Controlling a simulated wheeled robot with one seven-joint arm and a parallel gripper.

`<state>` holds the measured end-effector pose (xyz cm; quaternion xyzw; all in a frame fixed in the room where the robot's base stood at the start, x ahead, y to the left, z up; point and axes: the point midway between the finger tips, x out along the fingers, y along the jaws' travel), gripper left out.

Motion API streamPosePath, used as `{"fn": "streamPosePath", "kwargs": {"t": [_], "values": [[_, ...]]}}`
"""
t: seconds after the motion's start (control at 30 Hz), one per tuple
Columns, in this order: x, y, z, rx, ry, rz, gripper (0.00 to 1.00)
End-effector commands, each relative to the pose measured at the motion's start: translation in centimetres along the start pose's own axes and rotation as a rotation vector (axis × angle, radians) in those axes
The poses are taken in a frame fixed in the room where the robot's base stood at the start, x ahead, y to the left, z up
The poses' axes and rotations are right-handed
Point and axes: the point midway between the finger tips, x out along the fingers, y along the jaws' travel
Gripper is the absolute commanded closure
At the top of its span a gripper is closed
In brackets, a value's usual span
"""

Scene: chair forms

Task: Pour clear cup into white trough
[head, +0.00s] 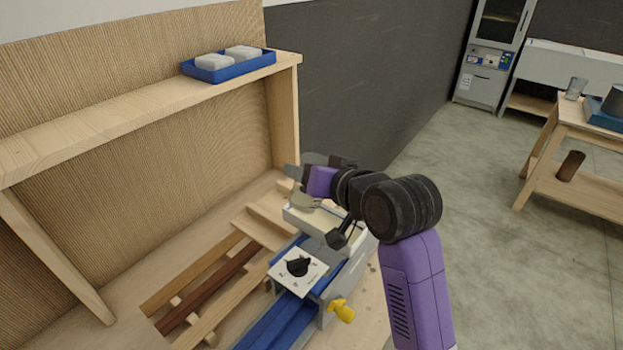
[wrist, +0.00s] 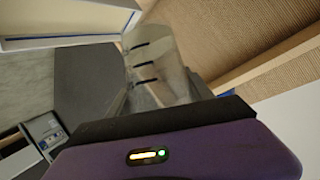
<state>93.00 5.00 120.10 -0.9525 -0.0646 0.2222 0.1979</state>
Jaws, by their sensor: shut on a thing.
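My gripper (head: 303,172) is shut on the clear cup (wrist: 165,68), which fills the upper middle of the wrist view. In the head view the cup (head: 314,158) shows only as a pale grey patch behind my gripper, mostly hidden. The white trough (head: 325,222) stands below my gripper on the workbench, partly covered by my arm.
A blue frame with a white dial plate (head: 313,277) and a yellow knob (head: 341,310) stands before the trough. Wooden slats (head: 205,275) lie to its left. A shelf above holds a blue tray (head: 228,67). A side table (head: 570,125) stands far right, across open floor.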

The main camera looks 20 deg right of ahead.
Motion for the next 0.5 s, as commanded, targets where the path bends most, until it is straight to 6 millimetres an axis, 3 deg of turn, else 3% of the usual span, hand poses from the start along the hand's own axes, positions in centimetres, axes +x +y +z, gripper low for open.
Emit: {"fn": "streamPosePath", "kwargs": {"t": [0.5], "values": [[0.16, -0.2, 0.3, 0.227, 0.0, -0.111, 0.63]]}}
